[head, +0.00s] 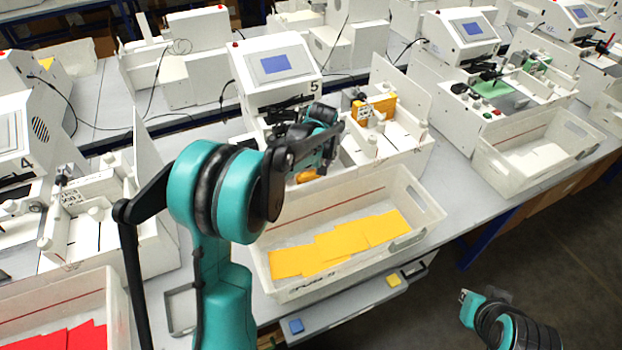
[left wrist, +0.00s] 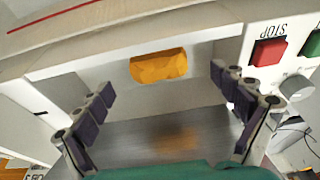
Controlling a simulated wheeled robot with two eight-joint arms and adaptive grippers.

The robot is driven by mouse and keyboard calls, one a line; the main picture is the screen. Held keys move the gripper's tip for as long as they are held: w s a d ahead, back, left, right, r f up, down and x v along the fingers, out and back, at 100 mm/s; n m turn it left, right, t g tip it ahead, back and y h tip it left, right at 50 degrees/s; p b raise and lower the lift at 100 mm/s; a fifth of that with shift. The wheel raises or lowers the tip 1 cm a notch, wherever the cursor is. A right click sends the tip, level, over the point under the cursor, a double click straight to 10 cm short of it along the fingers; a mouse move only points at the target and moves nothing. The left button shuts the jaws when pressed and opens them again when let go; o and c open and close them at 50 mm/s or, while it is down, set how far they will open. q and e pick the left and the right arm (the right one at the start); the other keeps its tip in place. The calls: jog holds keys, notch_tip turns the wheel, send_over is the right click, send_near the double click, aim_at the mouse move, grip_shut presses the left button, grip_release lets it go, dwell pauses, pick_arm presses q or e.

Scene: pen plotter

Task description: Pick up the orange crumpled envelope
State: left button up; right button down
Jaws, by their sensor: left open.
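The orange crumpled envelope (left wrist: 158,67) lies on a pale surface of the machine in the left wrist view, ahead of my left gripper (left wrist: 163,84). The gripper's dark-padded fingers are spread wide on either side, apart from the envelope. In the head view my left gripper (head: 318,150) is over the front of machine 5, and a small part of the orange envelope (head: 306,175) shows below it; the gripper hides the rest.
A white bin (head: 424,222) with several flat yellow envelopes (head: 340,245) stands in front of the machine. An upright yellow-orange stack (head: 375,107) sits in the machine. A red STOP button (left wrist: 268,52) is at the right in the wrist view. A bin of red envelopes (head: 75,336) is at lower left.

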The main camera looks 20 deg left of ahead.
aim_at(310, 175)
pick_arm(q)
jog(key=b+x, duration=0.1)
jog(key=x, duration=0.3)
jog(key=shift+d+f+b, duration=0.1)
jog(key=shift+d+b, duration=0.05)
jog(key=shift+b, duration=0.15)
jog(key=shift+f, duration=0.35)
jog(key=shift+r, duration=0.1)
jog(key=shift+c, duration=1.1)
jog(key=c, duration=0.7)
jog(key=shift+r, duration=0.1)
